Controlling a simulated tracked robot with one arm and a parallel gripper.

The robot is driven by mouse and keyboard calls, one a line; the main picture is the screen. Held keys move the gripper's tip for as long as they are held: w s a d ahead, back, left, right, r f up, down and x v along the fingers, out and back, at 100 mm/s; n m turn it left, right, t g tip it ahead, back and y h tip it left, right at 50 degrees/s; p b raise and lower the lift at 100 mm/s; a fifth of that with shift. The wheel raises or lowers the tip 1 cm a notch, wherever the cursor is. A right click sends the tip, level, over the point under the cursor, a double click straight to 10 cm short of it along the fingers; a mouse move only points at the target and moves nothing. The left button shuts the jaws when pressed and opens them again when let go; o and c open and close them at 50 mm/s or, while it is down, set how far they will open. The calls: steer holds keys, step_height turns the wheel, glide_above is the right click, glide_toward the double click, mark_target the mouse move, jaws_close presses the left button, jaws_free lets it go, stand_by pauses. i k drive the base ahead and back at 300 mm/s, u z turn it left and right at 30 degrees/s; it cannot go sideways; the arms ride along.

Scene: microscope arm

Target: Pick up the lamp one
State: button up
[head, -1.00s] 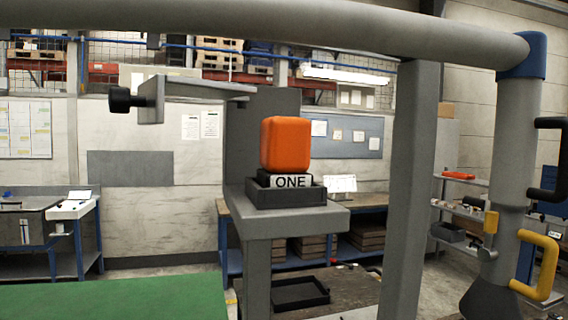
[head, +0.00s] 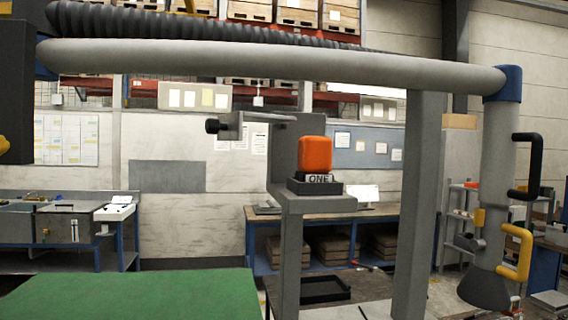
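The lamp one (head: 315,153) is an orange rounded block in a dark base with a label reading "ONE" (head: 319,178). It stands upright on a grey stand (head: 318,204), right of the middle of the head view. A grey bracket with a black knob (head: 212,126) reaches out to the left above the stand's level. No gripper fingers can be made out in the view, so nothing shows of what my gripper holds.
A long grey pipe (head: 270,62) crosses above the lamp. A grey post (head: 417,200) and a fume arm with a yellow handle (head: 517,252) stand to its right. A green surface (head: 135,295) lies at the lower left. A black tray (head: 322,290) sits low beneath the stand.

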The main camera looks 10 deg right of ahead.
mark_target(315, 158)
steer(key=u, duration=0.1)
steer(key=i, duration=1)
steer(key=z, duration=0.05)
